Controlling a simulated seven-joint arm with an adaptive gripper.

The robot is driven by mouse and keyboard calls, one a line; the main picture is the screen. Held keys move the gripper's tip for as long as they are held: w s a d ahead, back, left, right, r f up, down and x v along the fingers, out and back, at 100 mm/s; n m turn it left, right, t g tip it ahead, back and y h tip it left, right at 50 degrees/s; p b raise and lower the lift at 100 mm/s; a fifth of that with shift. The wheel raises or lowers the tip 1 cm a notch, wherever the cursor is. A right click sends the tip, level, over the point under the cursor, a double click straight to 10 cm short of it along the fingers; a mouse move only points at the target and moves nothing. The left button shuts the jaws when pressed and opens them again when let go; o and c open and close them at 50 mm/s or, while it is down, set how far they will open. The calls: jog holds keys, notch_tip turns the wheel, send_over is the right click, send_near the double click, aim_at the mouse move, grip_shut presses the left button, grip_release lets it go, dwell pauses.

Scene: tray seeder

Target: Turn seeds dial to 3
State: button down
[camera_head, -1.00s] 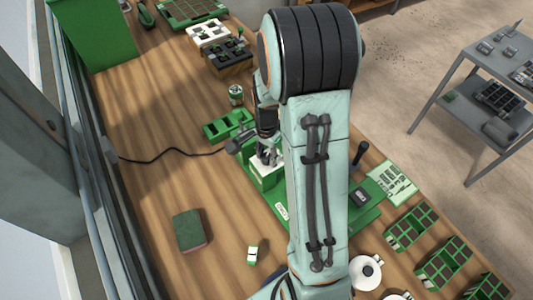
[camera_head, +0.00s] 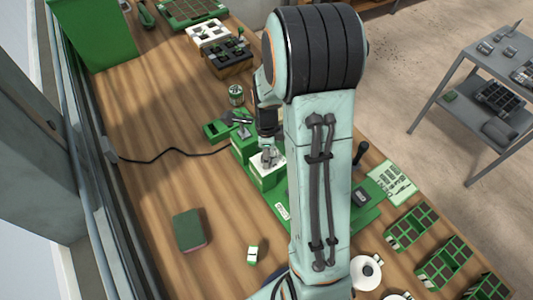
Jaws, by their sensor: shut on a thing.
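The green tray seeder (camera_head: 283,210) stands on the wooden bench, mostly behind my arm. A green block with a white top (camera_head: 262,178) sits at its near left side. My gripper (camera_head: 268,160) points down at that white top and is shut on a small part there, which looks like the seeds dial. The dial's face, its pointer and its numbers are hidden or too small to read. A second green block (camera_head: 243,150) stands just behind, with a grey metal part (camera_head: 243,130) above it.
A green tray (camera_head: 216,130) and a can (camera_head: 236,95) stand behind the seeder. Seedling trays (camera_head: 410,226) and a white pot (camera_head: 367,272) are at right. The left bench is mostly clear.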

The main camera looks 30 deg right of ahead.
jog(key=m, duration=0.6)
jog(key=shift+m, duration=0.3)
dwell(0.5)
jog(key=c, duration=0.8)
grip_release()
jog(key=shift+r, duration=0.1)
notch_tip(320, 180, up, 12)
jog(key=shift+f, duration=0.1)
